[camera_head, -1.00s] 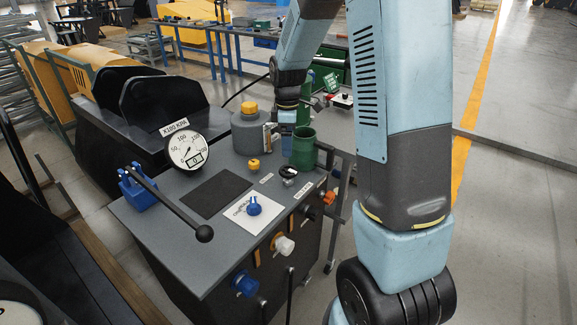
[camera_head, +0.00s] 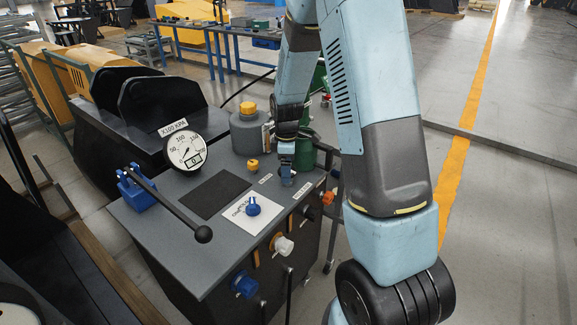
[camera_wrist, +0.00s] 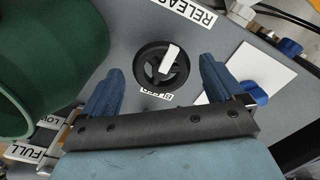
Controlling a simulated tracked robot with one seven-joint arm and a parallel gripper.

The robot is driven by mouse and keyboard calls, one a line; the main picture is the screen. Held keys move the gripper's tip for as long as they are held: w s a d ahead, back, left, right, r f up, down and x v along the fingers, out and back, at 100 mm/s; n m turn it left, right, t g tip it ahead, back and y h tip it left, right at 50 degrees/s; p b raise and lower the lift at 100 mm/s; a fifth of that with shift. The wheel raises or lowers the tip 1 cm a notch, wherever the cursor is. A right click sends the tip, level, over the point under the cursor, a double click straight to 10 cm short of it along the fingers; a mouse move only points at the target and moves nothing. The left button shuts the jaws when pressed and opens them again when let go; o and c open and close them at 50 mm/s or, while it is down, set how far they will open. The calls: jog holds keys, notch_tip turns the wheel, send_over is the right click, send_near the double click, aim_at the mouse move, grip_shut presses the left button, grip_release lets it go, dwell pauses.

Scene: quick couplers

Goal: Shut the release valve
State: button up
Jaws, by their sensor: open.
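Whether the fingers touch the knob I cannot tell. In the head view my gripper (camera_head: 286,178) points down over the right part of the bench top and hides the valve.
A green cylinder (camera_wrist: 45,55) stands close on the left in the wrist view. A blue knob (camera_head: 253,207) sits on a white card nearby. A black-handled lever (camera_head: 202,234), a gauge (camera_head: 186,151) and a grey canister (camera_head: 248,132) stand on the bench.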

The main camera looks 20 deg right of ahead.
jog(key=c, duration=1)
jog(key=shift+d, duration=0.2)
jog(key=shift+w+a+r, duration=0.1)
jog(key=shift+c, duration=0.2)
